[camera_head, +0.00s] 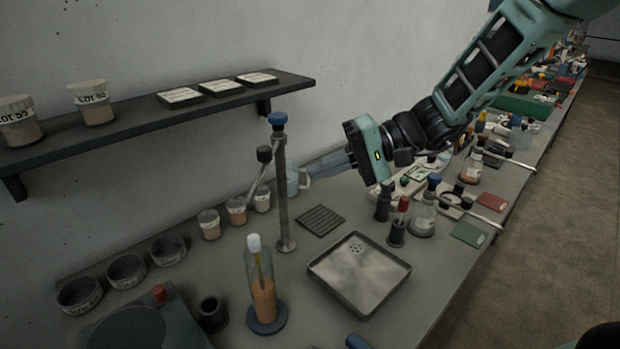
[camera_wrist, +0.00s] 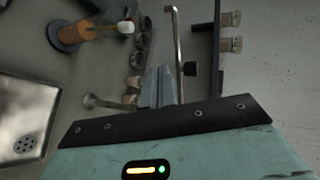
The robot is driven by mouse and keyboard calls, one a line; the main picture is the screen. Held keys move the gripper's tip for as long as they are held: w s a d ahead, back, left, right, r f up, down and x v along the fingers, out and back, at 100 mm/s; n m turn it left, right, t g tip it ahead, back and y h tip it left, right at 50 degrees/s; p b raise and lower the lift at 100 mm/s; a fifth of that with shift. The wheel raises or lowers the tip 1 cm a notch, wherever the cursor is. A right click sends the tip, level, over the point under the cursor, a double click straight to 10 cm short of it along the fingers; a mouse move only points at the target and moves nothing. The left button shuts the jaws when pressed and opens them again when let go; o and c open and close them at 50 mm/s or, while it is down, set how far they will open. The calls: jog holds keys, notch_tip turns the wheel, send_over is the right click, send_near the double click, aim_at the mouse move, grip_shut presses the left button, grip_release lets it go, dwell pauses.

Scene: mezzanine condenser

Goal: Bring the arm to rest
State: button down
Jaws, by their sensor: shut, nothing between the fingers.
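My arm (camera_head: 485,70) reaches in from the upper right, bent down to the hand (camera_head: 368,150) over the back of the bench. My gripper (camera_head: 310,170) points left, its grey-blue fingers together and empty. The fingertips appear close to a metal post (camera_head: 282,200) with a blue cap; I cannot tell the gap. In the wrist view the shut fingers (camera_wrist: 165,75) stick out past the black bar of the hand, and the post (camera_wrist: 178,55) shows beside them. A pale rounded thing near the fingertips is partly hidden.
A shelf (camera_head: 150,120) with jars and labelled plates hangs on the wall at left. A steel tray (camera_head: 340,297), a bottle of orange liquid (camera_head: 263,300), bowls (camera_head: 127,271) and small jars (camera_head: 209,224) stand on the bench. Flasks (camera_head: 423,215) and clutter fill its right side. Bare floor lies right.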

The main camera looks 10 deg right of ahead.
jog(key=s+d+r+b, duration=0.2)
jog(key=d, duration=0.4)
jog(key=s+a+f+n+h, duration=0.1)
jog(key=s+f+n+h, duration=0.2)
jog(key=s, duration=0.4)
jog(key=s+a+f+n+h, duration=0.2)
jog(key=s+f+h, duration=0.1)
jog(key=s+h, duration=0.2)
jog(key=s+a+f+n+g+h, duration=0.1)
jog(key=s+f+n+h, duration=0.2)
jog(key=s, duration=0.7)
jog(key=shift+a+f+n+h, duration=0.3)
jog(key=shift+a+h, duration=0.1)
jog(key=shift+h, duration=0.7)
